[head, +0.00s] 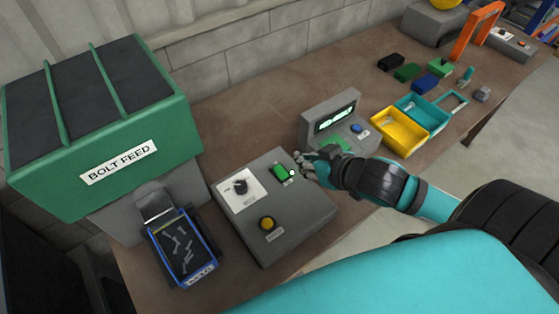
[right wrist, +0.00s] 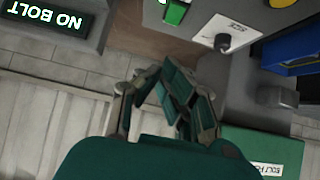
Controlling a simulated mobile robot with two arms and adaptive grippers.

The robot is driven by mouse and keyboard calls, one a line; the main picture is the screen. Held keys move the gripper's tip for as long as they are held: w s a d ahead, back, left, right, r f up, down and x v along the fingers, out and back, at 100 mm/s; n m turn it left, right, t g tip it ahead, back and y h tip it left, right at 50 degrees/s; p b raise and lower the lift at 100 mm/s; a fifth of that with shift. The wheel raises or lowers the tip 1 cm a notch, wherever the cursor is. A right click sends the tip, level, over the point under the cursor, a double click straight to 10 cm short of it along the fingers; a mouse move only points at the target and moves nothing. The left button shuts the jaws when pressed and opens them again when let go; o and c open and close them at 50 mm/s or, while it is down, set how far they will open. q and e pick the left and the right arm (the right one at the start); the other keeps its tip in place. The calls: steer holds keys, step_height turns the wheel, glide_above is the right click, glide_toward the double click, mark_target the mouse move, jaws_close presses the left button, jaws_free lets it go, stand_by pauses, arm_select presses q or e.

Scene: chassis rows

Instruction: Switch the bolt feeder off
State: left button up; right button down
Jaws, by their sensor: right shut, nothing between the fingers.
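The green bolt feeder hopper (head: 118,150), labelled BOLT FEED, stands at the left in the head view. Beside it is a grey control box (head: 300,222) with a black knob (head: 240,187) on a white plate, a green switch (head: 280,172) and a yellow button (head: 267,223). In the right wrist view the green switch (right wrist: 175,12) and the knob (right wrist: 222,42) show at the top. My right gripper (head: 303,165) is shut and empty, close to the box's right edge by the green switch. I cannot tell whether it touches the box. My left gripper is not in view.
A blue tray of bolts (head: 174,272) sits below the hopper. A grey unit (head: 310,125) with a lit display, reading NO BOLT in the right wrist view (right wrist: 52,18), stands behind my right gripper. Yellow (head: 390,142) and teal bins (head: 433,121) are farther right.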

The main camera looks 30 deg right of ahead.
mark_target(283, 170)
steer(key=b+x, duration=0.8)
steer(key=x, duration=0.1)
steer(key=shift+w+b, duration=0.1)
steer(key=shift+b, duration=0.2)
steer(key=f, duration=0.1)
steer(key=w+f, duration=0.1)
steer(key=f, duration=0.1)
steer(key=shift+f, duration=0.25)
steer(key=shift+w+a+f, duration=0.1)
steer(key=shift+f, duration=0.45)
steer(key=shift+p, duration=0.35)
steer(key=shift+w+f, duration=0.1)
steer(key=shift+f, duration=0.1)
